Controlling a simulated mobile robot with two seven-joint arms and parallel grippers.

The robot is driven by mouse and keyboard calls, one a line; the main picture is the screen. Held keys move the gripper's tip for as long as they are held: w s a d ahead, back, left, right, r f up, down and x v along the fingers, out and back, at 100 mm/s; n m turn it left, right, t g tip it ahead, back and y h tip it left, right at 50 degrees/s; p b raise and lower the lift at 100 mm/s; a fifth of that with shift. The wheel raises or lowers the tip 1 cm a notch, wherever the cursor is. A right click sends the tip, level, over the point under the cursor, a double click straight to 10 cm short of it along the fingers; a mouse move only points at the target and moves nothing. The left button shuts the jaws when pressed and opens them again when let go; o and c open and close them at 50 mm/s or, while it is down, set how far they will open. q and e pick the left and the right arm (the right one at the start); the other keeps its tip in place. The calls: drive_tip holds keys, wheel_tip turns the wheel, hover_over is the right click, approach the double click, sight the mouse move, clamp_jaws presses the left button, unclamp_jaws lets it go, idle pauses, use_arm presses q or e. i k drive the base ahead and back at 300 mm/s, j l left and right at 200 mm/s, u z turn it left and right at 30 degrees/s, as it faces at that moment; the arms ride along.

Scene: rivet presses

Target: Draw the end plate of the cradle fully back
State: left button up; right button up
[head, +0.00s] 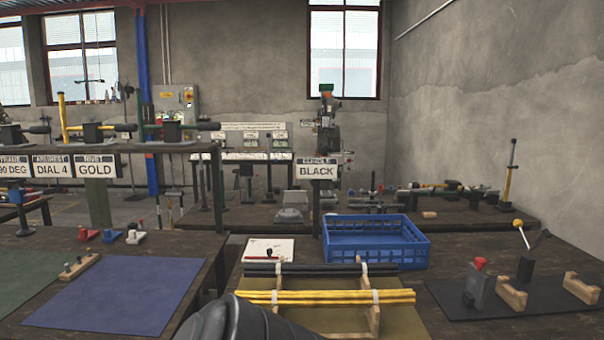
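On the black mat (455,307) at the right stand two notched wooden supports, a near-left one (511,294) and a right one (582,288), which look like the cradle. Just left of the near support stands an upright grey block with a red top (478,287), possibly the end plate. Neither gripper's fingers show. A dark rounded part of my own arm enters at the bottom, left of centre, well away from the mat.
A wooden rack (374,322) bears yellow rods (325,297) and dark rods (320,268). Behind it are a blue crate (375,258), a white sheet (268,250) and a BLACK sign (317,169). A blue mat (115,305) covers the left table, with a gap between tables.

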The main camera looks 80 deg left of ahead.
sight(474, 293)
drive_tip(key=u, duration=2.5)
